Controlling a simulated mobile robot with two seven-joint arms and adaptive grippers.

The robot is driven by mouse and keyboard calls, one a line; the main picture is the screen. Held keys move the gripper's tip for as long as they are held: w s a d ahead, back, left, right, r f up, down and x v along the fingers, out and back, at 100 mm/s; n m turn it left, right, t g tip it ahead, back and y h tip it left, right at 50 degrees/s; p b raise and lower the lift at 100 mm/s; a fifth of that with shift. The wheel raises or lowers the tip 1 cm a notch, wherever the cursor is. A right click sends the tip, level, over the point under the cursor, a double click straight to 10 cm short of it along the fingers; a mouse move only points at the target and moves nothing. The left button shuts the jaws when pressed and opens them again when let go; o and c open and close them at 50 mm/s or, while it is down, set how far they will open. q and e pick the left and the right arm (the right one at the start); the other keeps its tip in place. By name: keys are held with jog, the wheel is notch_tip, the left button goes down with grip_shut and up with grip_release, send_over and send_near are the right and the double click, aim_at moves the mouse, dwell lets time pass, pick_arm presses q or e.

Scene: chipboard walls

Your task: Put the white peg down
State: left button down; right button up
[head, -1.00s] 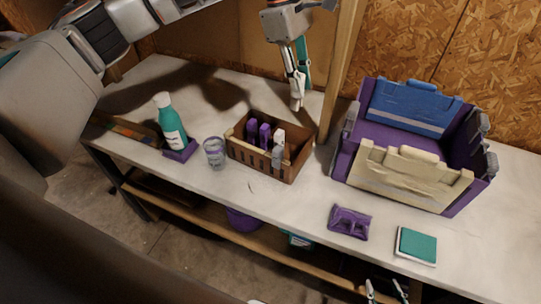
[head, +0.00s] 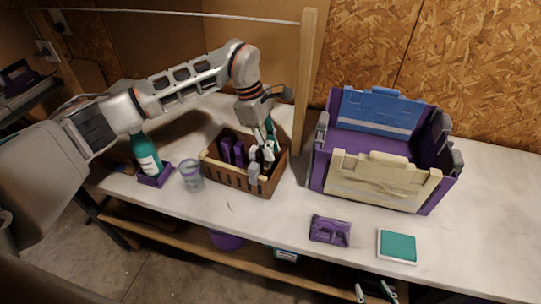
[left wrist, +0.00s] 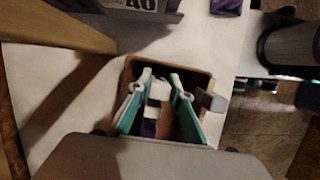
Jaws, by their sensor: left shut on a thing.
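The white peg (left wrist: 159,91) stands in the brown slatted crate (head: 225,176) on the white bench. My left gripper (head: 268,143) reaches down into the crate from behind. In the left wrist view, the two teal-backed fingers of my left gripper (left wrist: 161,80) lie on either side of the white peg and are shut on it. The fingers hide part of the peg, and I cannot tell whether its lower end touches the crate floor. My right gripper (head: 374,289) shows at the bottom edge with its two fingertips apart and nothing between them.
Purple pegs (head: 232,150) and a grey peg (head: 253,172) stand in the same crate. A clear cup (head: 192,176) and a teal bottle (head: 147,157) are left. A purple toolbox (head: 322,165) is right. A wooden post (head: 304,90) rises behind. A purple holder (head: 330,231) and teal box (head: 397,246) lie in front.

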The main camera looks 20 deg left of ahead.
pick_arm(q)
jog(key=shift+f, duration=1.8)
jog(key=c, duration=1.8)
grip_release()
jog(key=shift+f, duration=0.15)
jog(key=b+v, duration=0.1)
jog(key=v, duration=1.1)
jog(key=shift+r, duration=0.2)
jog(key=shift+f, duration=0.1)
